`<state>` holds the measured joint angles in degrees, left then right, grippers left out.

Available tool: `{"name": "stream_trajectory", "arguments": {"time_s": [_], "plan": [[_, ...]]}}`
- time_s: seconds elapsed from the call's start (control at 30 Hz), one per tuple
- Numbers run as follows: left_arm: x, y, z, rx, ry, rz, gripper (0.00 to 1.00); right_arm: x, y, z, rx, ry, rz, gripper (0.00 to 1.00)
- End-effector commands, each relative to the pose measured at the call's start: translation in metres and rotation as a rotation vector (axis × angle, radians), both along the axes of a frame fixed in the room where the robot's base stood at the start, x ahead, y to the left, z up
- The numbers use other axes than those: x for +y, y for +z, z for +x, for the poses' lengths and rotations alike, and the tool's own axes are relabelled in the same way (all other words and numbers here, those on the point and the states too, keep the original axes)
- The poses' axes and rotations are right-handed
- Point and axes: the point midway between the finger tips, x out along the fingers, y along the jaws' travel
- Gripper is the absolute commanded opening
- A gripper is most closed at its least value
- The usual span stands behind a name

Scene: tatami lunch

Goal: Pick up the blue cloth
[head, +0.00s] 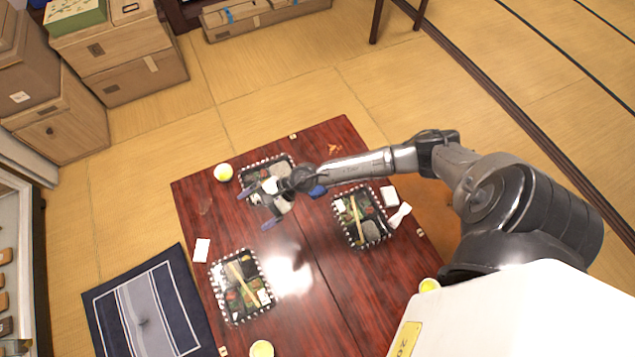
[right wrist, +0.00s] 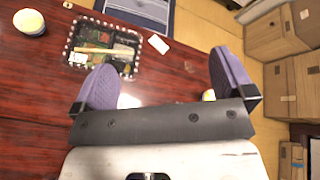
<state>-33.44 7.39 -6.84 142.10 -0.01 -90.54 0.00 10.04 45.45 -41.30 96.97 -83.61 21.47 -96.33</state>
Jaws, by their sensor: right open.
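A small blue patch (head: 318,191), probably the blue cloth, shows on the dark red table (head: 300,325) beside my right wrist. My wrist seems to cover part of it, so its full shape is hidden. My right gripper (head: 254,211) reaches over the table near the upper bento tray. Its two blue-purple fingers are spread apart with nothing between them. The right wrist view also shows my right gripper (right wrist: 162,60) open, above the tabletop, and no cloth can be made out between the fingers there. My left gripper is not in view.
Bento trays stand at the top (head: 284,160), right (head: 337,220) and lower left (head: 216,283) of the table. Cups stand at the upper left (head: 223,172), bottom (head: 262,349) and right (head: 429,285). A navy-bordered mat (head: 103,302) lies on the floor. Cardboard boxes (head: 145,78) stand behind.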

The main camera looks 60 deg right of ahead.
Motion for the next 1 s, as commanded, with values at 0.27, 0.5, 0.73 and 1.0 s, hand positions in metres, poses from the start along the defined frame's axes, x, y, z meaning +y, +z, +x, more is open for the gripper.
{"name": "stream_trajectory", "arguments": {"time_s": [0.27,0.5,0.73,1.0], "plan": [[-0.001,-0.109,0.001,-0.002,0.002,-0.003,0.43,-0.128,-0.165,-0.01,-0.049,0.498,-0.695,1.0],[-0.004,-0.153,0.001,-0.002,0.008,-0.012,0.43,-0.23,-0.216,-0.024,0.044,0.798,-1.036,1.0],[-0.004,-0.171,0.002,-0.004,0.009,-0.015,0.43,-0.275,-0.23,-0.032,0.113,0.923,-1.153,1.0],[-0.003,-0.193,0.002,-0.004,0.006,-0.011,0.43,-0.281,-0.274,-0.034,0.125,0.942,-1.166,1.0]]}}
